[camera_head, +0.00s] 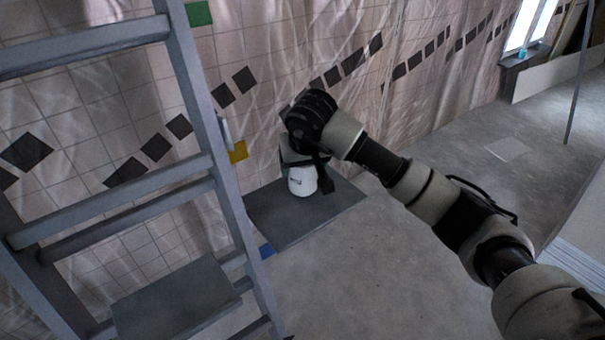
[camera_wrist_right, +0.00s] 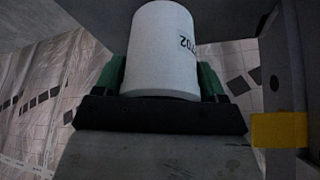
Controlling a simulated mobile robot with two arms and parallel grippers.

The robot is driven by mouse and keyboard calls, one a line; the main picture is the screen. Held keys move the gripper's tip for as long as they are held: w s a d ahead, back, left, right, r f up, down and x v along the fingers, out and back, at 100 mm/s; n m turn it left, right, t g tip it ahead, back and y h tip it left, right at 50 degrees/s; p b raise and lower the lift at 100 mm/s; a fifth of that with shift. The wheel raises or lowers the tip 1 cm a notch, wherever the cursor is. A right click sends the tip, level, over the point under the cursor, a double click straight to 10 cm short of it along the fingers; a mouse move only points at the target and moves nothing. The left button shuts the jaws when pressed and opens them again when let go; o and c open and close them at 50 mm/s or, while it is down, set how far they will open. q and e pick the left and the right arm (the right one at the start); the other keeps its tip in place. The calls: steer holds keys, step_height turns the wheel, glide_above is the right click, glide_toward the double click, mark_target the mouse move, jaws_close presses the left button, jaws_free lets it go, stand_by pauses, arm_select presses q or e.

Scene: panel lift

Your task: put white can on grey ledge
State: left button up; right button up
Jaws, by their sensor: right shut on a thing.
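The white can (camera_head: 302,182) is in my right gripper (camera_head: 305,168), in front of the tiled wall. In the right wrist view the can (camera_wrist_right: 162,45) stands between the green finger pads of the gripper (camera_wrist_right: 160,80), with dark digits on its side. The gripper is shut on it. A flat dark grey ledge (camera_head: 290,228) lies below and behind the can in the head view. Whether the can touches it cannot be told. A second dark grey flat surface (camera_head: 172,302) is at the lower left, behind the ladder. My left gripper is not in view.
A grey ladder (camera_head: 188,85) stands at the left, close to the can. Plastic sheeting covers the wall. The concrete floor (camera_head: 365,270) at the right is mostly clear.

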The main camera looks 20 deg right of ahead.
step_height(320, 180, down, 3)
steer(key=shift+r, duration=0.2)
steer(key=shift+f, duration=0.15)
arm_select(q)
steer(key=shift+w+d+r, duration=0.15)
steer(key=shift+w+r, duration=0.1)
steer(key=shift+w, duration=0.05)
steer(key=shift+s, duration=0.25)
arm_select(e)
steer(key=shift+f, duration=0.1)
steer(key=o, duration=0.7)
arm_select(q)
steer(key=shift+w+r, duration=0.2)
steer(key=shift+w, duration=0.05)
arm_select(e)
steer(key=o, duration=0.3)
steer(key=shift+o, duration=0.2)
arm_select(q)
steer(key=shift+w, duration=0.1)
